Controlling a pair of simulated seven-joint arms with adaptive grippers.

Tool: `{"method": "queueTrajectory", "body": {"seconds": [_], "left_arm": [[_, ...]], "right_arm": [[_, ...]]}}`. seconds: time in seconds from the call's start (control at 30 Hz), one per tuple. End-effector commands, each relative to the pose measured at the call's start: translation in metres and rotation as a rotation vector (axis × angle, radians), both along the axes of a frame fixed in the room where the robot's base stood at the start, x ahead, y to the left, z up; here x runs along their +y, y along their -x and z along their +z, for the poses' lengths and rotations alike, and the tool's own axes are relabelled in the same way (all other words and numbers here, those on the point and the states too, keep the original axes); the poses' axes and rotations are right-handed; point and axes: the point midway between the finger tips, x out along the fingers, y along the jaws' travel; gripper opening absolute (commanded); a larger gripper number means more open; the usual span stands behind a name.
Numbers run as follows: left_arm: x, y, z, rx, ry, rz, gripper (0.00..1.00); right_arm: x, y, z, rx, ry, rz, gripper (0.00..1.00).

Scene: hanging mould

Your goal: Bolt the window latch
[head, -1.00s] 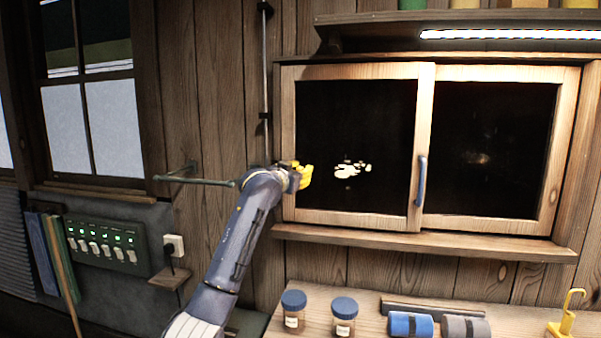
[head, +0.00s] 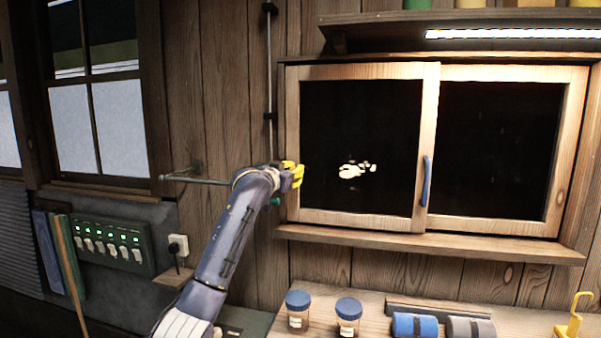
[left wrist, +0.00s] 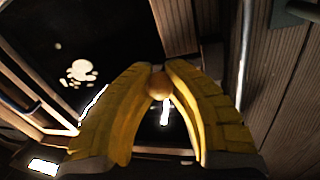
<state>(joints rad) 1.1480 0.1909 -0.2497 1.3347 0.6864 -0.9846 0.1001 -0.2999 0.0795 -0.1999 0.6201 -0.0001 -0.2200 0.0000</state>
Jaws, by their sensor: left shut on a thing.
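The wooden-framed window (head: 429,140) has dark panes and a blue handle (head: 426,181) on its middle stile. My left gripper (head: 297,174), with yellow fingers, is at the window's left frame edge. In the left wrist view its fingertips (left wrist: 157,82) are closed around a small round tan knob (left wrist: 158,87). The knob is hidden behind the fingers in the head view, and what it is fixed to cannot be made out. A thin vertical rod (head: 269,65) in dark brackets runs down the wall left of the window to near my wrist. My right gripper is not in view.
A green wall bar (head: 196,178) projects close to my left wrist. A sill (head: 430,243) runs under the window. The bench below holds blue-lidded jars (head: 298,312), rolls (head: 415,326) and a yellow hook stand (head: 571,325). A shelf (head: 380,34) hangs above.

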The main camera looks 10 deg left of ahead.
Motion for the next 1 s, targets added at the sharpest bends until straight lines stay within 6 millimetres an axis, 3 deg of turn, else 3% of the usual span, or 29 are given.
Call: {"method": "queueTrajectory", "body": {"seconds": [0.13, 0.17, 0.47, 0.77, 1.0], "left_arm": [[0.004, 0.000, 0.001, -0.001, -0.002, 0.006, 0.00], [0.004, 0.000, 0.001, -0.001, -0.002, 0.006, 0.16], [0.002, 0.000, 0.000, -0.001, -0.001, 0.004, 0.50], [0.002, 0.001, 0.001, -0.001, -0.001, 0.003, 0.50], [0.007, 0.019, 0.000, -0.002, -0.003, 0.003, 0.50]], "right_arm": [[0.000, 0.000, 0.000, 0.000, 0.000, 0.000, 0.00], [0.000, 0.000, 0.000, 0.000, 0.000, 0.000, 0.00], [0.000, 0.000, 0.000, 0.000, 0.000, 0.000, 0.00], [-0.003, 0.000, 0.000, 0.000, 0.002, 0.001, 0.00], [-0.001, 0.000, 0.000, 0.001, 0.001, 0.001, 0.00]]}}
